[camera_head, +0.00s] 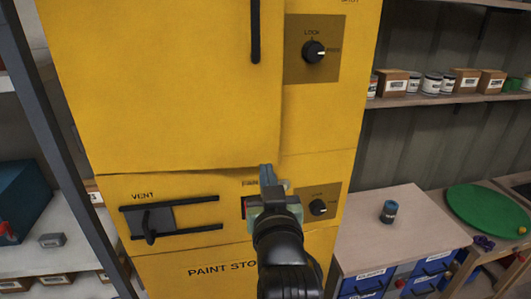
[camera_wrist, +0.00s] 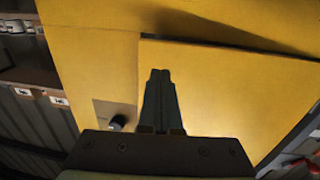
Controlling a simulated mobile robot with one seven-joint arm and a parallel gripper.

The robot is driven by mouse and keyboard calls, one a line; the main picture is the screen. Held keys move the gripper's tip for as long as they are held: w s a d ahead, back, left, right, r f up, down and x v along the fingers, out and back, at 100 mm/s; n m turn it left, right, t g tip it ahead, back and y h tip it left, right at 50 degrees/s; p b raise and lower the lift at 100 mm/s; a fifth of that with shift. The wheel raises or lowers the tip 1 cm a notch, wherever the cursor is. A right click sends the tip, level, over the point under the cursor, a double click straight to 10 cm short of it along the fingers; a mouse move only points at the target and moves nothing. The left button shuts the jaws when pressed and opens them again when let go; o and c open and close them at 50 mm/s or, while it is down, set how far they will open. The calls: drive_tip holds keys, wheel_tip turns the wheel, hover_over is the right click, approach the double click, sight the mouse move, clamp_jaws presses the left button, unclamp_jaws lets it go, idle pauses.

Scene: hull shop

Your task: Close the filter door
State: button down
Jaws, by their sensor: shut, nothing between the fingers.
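The yellow paint cabinet (camera_head: 190,262) stands upright in front of me. Its large upper door panel (camera_head: 165,90) has a black vertical handle (camera_head: 255,30). A dark shadow lies along the panel's lower edge, which looks slightly off the cabinet face; how far is unclear. My gripper (camera_head: 267,176) is shut and empty, near the panel's lower right corner. It hides part of a label and a small fitting below; I cannot read the label. In the wrist view, my closed fingers (camera_wrist: 159,78) point over a yellow panel (camera_wrist: 220,85); whether they touch it is unclear.
An upper knob (camera_head: 313,52) and a lower knob (camera_head: 318,207) sit on brown plates. The vent (camera_head: 150,220) with dark bars is at lower left. Shelves flank the cabinet.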

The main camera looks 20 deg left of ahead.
sight(264, 154)
drive_tip(key=shift+p+x, duration=0.85)
drive_tip(key=shift+x, duration=1.25)
